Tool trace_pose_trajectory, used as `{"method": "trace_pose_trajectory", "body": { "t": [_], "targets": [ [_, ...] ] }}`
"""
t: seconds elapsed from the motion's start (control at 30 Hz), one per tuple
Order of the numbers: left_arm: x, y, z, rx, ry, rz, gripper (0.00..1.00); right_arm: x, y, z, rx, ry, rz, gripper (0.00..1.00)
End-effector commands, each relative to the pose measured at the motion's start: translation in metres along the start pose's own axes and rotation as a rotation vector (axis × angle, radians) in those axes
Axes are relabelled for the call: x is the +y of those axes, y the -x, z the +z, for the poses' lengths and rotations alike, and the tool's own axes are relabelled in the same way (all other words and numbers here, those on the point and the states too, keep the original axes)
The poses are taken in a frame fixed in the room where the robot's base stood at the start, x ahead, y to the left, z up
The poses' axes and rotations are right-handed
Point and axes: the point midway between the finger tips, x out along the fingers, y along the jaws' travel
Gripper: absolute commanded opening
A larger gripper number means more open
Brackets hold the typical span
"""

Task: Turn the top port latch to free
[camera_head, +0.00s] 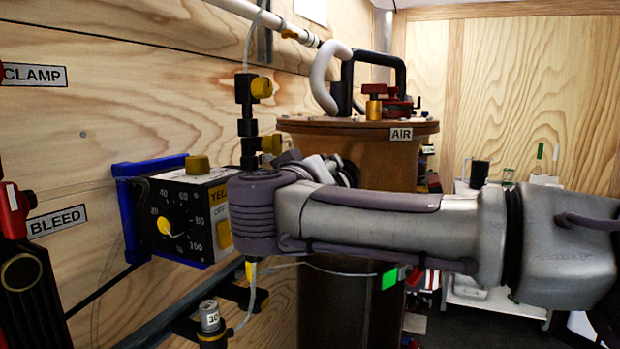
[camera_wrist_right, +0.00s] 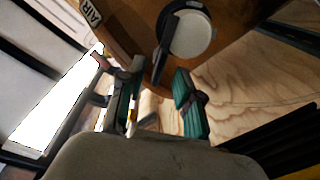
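A black handle or frame (camera_head: 399,68) and a red and brass fitting (camera_head: 374,103) stand on the lid. My left gripper is not in view.
A dial box (camera_head: 178,215) in a blue bracket and yellow-knobbed valves (camera_head: 258,88) sit on the left wall, close to my arm. CLAMP (camera_head: 34,75) and BLEED (camera_head: 57,220) labels mark the wall. A white cart (camera_head: 495,297) stands at the back right.

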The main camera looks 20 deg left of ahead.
Motion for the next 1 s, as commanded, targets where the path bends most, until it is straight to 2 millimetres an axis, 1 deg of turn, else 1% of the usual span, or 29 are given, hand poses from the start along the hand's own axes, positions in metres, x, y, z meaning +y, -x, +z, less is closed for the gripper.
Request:
{"method": "trace_pose_trajectory", "body": {
  "t": [0.03,0.1,0.3,0.4,0.5,0.7,0.87,0.9,1.0],
  "targets": [
    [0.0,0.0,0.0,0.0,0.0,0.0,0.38,0.0,0.011,-0.002,0.006,0.003,-0.002,0.34],
    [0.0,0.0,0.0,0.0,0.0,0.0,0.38,0.0,0.027,-0.002,0.006,0.003,-0.002,0.34],
    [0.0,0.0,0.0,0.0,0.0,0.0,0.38,0.0,0.069,-0.001,0.005,0.003,-0.001,0.34],
    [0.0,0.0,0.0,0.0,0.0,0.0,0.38,0.0,0.084,-0.001,0.004,0.002,-0.001,0.34],
    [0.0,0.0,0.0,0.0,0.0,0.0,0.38,-0.001,0.093,-0.001,0.003,0.001,-0.001,0.34],
    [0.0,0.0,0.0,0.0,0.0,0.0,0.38,0.0,0.099,0.0,0.002,0.001,0.0,0.34],
    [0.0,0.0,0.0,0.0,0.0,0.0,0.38,-0.001,0.099,0.0,0.002,0.0,-0.001,0.34],
    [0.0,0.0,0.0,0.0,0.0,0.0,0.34,-0.001,0.099,0.0,0.0,-0.001,-0.002,0.34],
    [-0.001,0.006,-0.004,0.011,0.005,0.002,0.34,-0.005,0.094,0.003,-0.039,-0.039,-0.04,0.34]
  ]
}}
